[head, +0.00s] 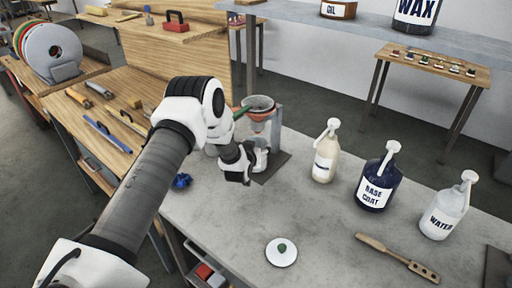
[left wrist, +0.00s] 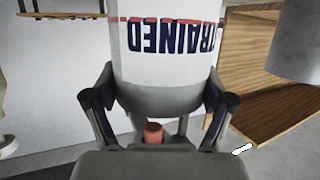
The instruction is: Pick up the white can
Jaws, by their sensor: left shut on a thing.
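The white can (left wrist: 165,50) fills the middle of the left wrist view, with a red line and dark letters reading "RAINED" upside down in the picture. My left gripper (left wrist: 158,103) is shut on it, one finger on each side. In the head view my left gripper (head: 248,163) is low over the grey table, at the foot of the funnel stand. The can is mostly hidden there by the gripper and wrist. I cannot tell whether the can touches the surface under it. My right gripper is in neither view.
A funnel (head: 260,104) sits in a stand (head: 278,130) just above my gripper. A cream pump bottle (head: 325,160), a base coat bottle (head: 378,182) and a water bottle (head: 447,212) stand to the right.

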